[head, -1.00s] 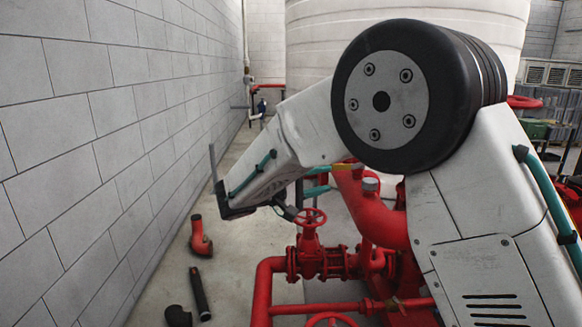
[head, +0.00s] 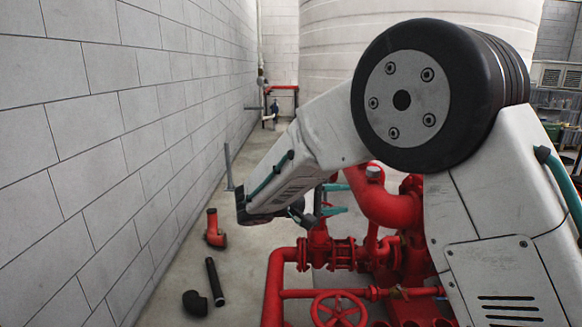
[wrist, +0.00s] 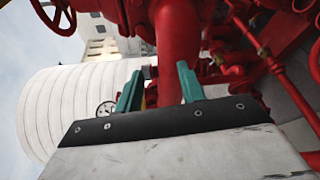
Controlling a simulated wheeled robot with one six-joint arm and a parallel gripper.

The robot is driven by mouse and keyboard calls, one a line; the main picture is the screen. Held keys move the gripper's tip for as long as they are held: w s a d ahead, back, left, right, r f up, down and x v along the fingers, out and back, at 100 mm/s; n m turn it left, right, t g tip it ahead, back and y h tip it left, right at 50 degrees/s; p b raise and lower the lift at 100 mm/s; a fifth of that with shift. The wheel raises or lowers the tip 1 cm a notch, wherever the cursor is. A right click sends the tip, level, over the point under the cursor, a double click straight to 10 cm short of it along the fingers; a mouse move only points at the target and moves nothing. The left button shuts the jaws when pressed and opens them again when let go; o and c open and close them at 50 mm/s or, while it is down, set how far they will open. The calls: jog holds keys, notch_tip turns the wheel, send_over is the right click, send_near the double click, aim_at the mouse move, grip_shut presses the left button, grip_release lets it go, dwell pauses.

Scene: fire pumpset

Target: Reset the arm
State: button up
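My gripper (head: 334,199) shows in the head view at the end of my white arm, in front of the red pump pipes. Its two teal fingers stand apart. In the wrist view my gripper (wrist: 159,90) also has its fingers spread, and I see nothing held between them. A red pipe (wrist: 177,50) stands behind the gap. My arm is bent, with its large black joint high in the head view and the forearm sloping down to the left. The arm hides part of the pumpset.
Red piping (head: 345,252) with a handwheel (head: 338,308) stands close below my gripper. A grey block wall (head: 100,130) runs along the left. A red elbow (head: 215,230), a black pipe (head: 214,282) and a black elbow (head: 195,303) lie on the floor. A white tank (head: 330,50) stands behind.

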jog(key=s+d+f+g+y, duration=0.1)
jog(key=s+d+g+y, duration=0.3)
jog(key=s, duration=0.5)
jog(key=s+d+f+g+y, duration=0.1)
jog(key=s+d+g+y, duration=0.2)
jog(key=s+d, duration=0.5)
jog(key=s+d+r+m+t+y, duration=0.1)
jog(key=s+m+y, duration=0.2)
jog(key=s, duration=0.7)
jog(key=s+d+r+m+t+y, duration=0.1)
jog(key=s+y, duration=0.4)
jog(key=s, duration=0.5)
jog(key=shift+s+d+r+m+t+y, duration=0.35)
jog(key=shift+d+m, duration=0.2)
jog(key=shift+m, duration=0.55)
